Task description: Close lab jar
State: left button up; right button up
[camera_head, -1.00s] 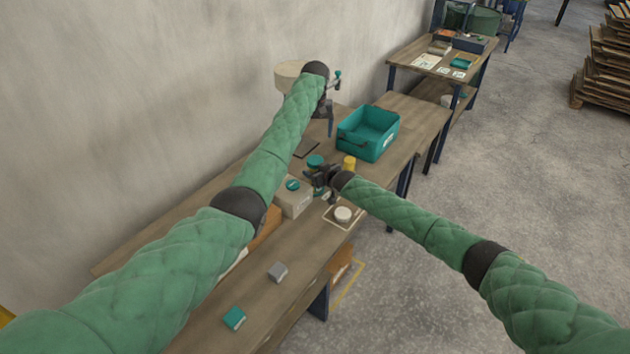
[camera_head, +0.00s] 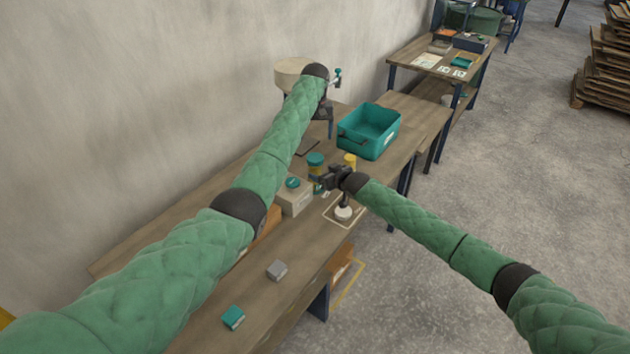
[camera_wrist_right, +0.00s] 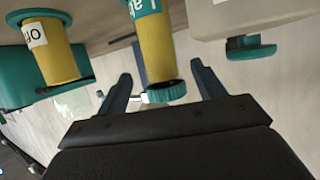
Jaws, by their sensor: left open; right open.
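The lab jar is yellow with a teal lid (camera_head: 316,159) and stands behind my right gripper (camera_head: 323,184) on the bench. In the right wrist view, which is upside down, the jar's yellow body (camera_wrist_right: 175,55) carries a teal "Lab" label. Its ribbed teal lid (camera_wrist_right: 167,92) appears between the open fingers of my right gripper (camera_wrist_right: 160,76), with no contact visible. How tightly the lid sits cannot be told. A second yellow jar (camera_head: 350,161) with a white label also shows in the wrist view (camera_wrist_right: 57,58). My left gripper (camera_head: 331,126) is open and empty above the bench's back.
A beige box (camera_head: 296,203) with a teal knob stands left of the jar. A white round piece (camera_head: 343,213) lies on a square mat in front. A teal bin (camera_head: 367,140) stands behind. The near bench holds two small blocks (camera_head: 277,270) and free room.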

jog(key=shift+v, duration=0.8)
